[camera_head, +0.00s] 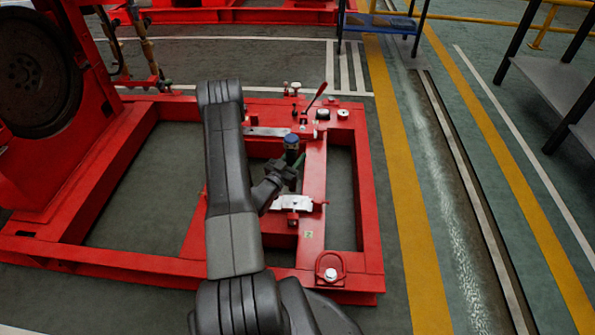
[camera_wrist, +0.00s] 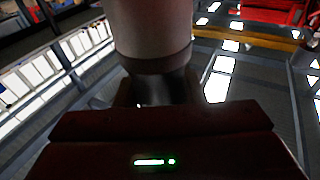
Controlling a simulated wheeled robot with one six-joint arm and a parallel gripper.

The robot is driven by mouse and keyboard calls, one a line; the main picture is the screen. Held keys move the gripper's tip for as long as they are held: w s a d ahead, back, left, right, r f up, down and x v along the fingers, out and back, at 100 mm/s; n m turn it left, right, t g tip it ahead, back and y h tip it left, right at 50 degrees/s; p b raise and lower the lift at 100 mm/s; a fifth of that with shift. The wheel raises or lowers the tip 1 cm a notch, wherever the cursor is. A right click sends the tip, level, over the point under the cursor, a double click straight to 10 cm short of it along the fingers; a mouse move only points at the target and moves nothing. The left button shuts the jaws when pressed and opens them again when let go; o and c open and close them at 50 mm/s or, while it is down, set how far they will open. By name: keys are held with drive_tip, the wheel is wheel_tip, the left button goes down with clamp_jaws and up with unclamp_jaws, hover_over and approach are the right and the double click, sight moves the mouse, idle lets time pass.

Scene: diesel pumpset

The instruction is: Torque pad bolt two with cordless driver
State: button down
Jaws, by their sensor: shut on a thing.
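My gripper (camera_head: 285,172) is shut on the cordless driver (camera_head: 291,142), which stands roughly upright over the red frame's right-hand beam. The driver shows a blue end on top and a dark and green body; its lower end is hidden by my gripper. In the wrist view, a large pale grey cylinder with a darker collar, apparently the driver (camera_wrist: 152,35), fills the upper middle between my gripper's fingers (camera_wrist: 155,95). A silver pad (camera_head: 293,203) lies on the beam just below the gripper. Another flat grey pad (camera_head: 267,131) lies farther up. I cannot make out which bolt is number two.
The red base frame (camera_head: 370,200) surrounds the work, with open gaps in it. A red-handled lever (camera_head: 315,97) and small knobs stand at its far end. A large dark flywheel (camera_head: 35,72) is at left. A grey bench (camera_head: 560,80) stands at right; the striped floor between is clear.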

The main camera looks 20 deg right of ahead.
drive_tip(key=shift+s+d+f, duration=0.15)
drive_tip(key=shift+d+f, duration=0.1)
drive_tip(key=shift+f, duration=0.2)
drive_tip(key=shift+s+d+f, duration=0.1)
drive_tip(key=shift+d+f, duration=0.1)
drive_tip(key=shift+f, duration=0.2)
drive_tip(key=shift+f+b, duration=0.1)
drive_tip(key=shift+b, duration=0.55)
wheel_tip(320, 180, down, 4)
drive_tip(key=b, duration=0.4)
drive_tip(key=shift+f, duration=0.2)
drive_tip(key=shift+b, duration=0.85)
drive_tip(key=shift+s+f, duration=0.1)
drive_tip(key=shift+f, duration=0.55)
idle(2.3)
drive_tip(key=shift+r+p, duration=1)
drive_tip(key=shift+r, duration=1.7)
